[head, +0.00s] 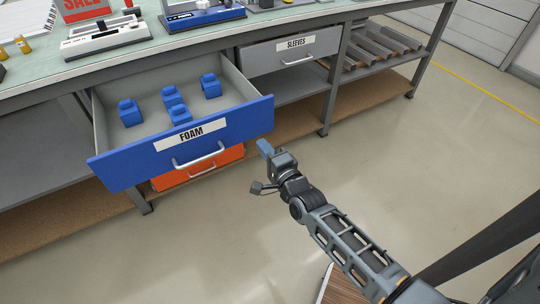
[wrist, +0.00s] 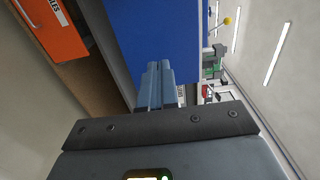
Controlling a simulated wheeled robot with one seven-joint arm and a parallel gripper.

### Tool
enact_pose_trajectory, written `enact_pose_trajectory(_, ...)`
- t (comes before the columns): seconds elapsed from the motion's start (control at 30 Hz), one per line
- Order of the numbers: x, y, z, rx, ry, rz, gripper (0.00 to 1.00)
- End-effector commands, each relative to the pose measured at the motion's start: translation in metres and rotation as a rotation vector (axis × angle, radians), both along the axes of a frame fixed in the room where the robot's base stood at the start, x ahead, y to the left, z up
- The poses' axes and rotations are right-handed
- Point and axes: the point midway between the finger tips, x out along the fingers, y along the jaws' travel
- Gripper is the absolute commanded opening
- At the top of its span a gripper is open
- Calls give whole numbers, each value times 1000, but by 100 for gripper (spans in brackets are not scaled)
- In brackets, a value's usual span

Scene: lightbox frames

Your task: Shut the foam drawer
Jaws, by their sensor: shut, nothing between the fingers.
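The foam drawer (head: 100,170) has a blue front with a white FOAM label and a silver handle (head: 198,154). It is pulled well out from under the workbench, and several blue pieces lie inside it. My gripper (head: 265,148) is shut and empty, close in front of the right end of the blue front. In the wrist view my shut fingers (wrist: 155,72) point at the blue drawer front (wrist: 160,30). I cannot tell whether they touch it.
An orange drawer (head: 178,179) sits shut below the foam drawer. A grey SLEEVES drawer (head: 275,58) is to the right under the bench, near a bench leg (head: 333,85). The bench top (head: 45,72) carries several items. The floor (head: 420,140) to the right is clear.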

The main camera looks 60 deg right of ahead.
Motion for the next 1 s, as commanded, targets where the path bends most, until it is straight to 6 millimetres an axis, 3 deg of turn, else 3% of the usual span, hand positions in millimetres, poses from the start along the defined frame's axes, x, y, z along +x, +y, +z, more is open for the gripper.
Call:
enact_pose_trajectory(0.2, 37, -24, 1, -3, -1, 0, 0)
enact_pose_trajectory(0.4, 59, -40, 0, -2, 1, 1, 0)
enact_pose_trajectory(1.0, 69, -46, -1, -1, 2, 1, 0)
